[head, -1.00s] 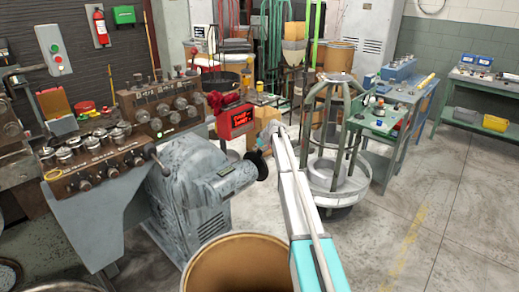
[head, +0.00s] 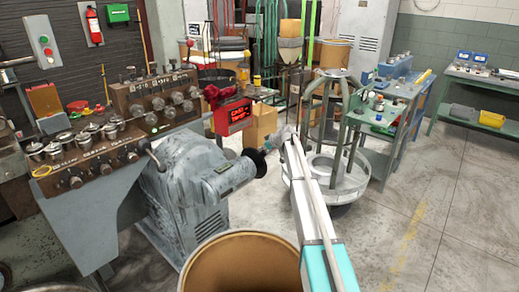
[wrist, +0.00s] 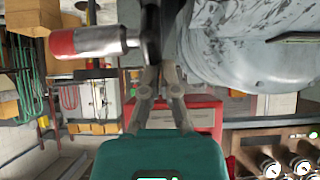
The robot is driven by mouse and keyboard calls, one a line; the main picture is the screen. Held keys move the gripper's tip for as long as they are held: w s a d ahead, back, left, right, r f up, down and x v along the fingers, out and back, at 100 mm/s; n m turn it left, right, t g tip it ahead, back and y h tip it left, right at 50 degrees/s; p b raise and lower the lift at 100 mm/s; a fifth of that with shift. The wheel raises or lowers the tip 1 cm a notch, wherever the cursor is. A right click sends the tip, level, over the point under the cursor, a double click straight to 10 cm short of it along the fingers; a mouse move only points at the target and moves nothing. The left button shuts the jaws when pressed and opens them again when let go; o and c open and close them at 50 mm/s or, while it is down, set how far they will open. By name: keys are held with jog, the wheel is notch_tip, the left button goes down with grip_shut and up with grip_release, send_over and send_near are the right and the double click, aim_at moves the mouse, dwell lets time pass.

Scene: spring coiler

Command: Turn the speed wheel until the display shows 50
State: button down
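The speed wheel (head: 257,163) is a black disc on the end of the grey drive unit's shaft. My gripper (head: 270,144) is at its upper right edge, small and partly blurred. In the wrist view, the two fingers (wrist: 160,72) point at the dark wheel, seen edge-on (wrist: 150,35), with their tips close to it. Whether they touch or clasp it cannot be told. A silver cylinder with a red end (wrist: 95,40) stands out beside the wheel. The red display box (head: 236,115) shows two lines of glowing red characters, too small to read.
The grey drive unit (head: 190,185) stands left of my arm. A gauge console (head: 160,105) is behind it. An open brown drum (head: 240,268) is in front. A round wire stand (head: 325,180) is at the right. Floor is free at far right.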

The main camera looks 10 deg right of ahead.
dwell(0.5)
jog(key=shift+a+r, duration=0.1)
jog(key=shift+w+a+r+p, duration=0.25)
jog(key=shift+w+r+p, duration=0.2)
jog(key=shift+p, duration=0.1)
jog(key=shift+w+a+r+p, duration=0.75)
jog(key=shift+w+r+p, duration=0.1)
jog(key=shift+r+p, duration=0.1)
jog(key=f+p+v, duration=0.1)
jog(key=p+v, duration=0.4)
jog(key=v, duration=0.4)
jog(key=shift+s+d, duration=0.5)
jog(key=shift+s, duration=0.15)
jog(key=shift+s, duration=0.1)
